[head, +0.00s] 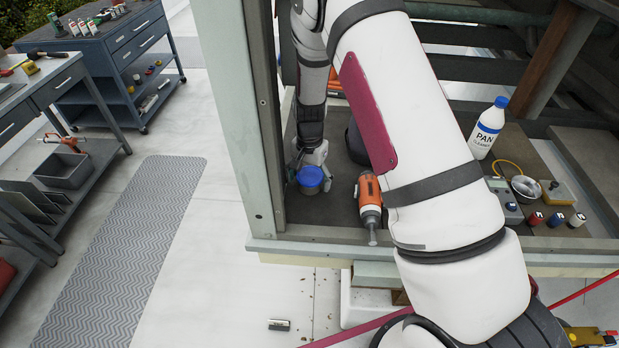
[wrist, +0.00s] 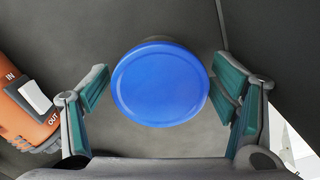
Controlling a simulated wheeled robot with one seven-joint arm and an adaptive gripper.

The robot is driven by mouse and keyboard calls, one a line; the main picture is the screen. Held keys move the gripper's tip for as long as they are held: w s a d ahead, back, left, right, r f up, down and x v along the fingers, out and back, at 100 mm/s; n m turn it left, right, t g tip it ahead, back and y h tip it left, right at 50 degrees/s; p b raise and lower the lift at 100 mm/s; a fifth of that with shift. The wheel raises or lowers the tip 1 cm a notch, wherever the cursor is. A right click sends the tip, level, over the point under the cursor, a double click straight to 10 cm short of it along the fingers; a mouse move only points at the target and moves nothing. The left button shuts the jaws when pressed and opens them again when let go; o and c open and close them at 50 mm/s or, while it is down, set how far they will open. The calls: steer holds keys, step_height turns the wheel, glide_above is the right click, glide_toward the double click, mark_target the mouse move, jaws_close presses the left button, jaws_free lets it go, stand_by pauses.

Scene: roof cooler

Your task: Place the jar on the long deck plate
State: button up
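The jar, with a round blue lid (head: 310,177), stands upright on a dark grey deck surface (head: 334,213) inside the framed opening. In the wrist view its lid (wrist: 160,84) fills the middle. My gripper (wrist: 160,76) is open, with one green-padded finger on each side of the jar. The left finger is clear of the lid; the right finger is very close to its edge, and I cannot tell if it touches. In the head view my gripper (head: 313,163) is right at the jar. I cannot tell which surface is the long deck plate.
An orange power tool (head: 369,197) lies right of the jar, near the front ledge; it also shows in the wrist view (wrist: 24,112). A white bottle (head: 487,130), a meter and several small cylinders are farther right. A pale post (head: 240,110) stands left of the jar.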

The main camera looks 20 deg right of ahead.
steer(key=shift+r, duration=0.15)
step_height(320, 180, up, 12)
steer(key=b, duration=0.1)
steer(key=shift+b, duration=0.4)
stand_by(0.5)
step_height(320, 180, up, 9)
steer(key=n+t, duration=0.1)
steer(key=n, duration=0.1)
glide_above(310, 176)
steer(key=s, duration=0.4)
steer(key=s+r+n+t, duration=0.2)
steer(key=s+r, duration=0.5)
steer(key=r, duration=0.1)
steer(key=s+r+n+t, duration=0.1)
steer(key=s+r+n, duration=0.1)
steer(key=s, duration=0.6)
steer(key=s+r+n+t, duration=0.1)
steer(key=s+r+n, duration=0.2)
steer(key=s, duration=0.5)
steer(key=shift+r+t, duration=0.3)
steer(key=shift+r, duration=0.45)
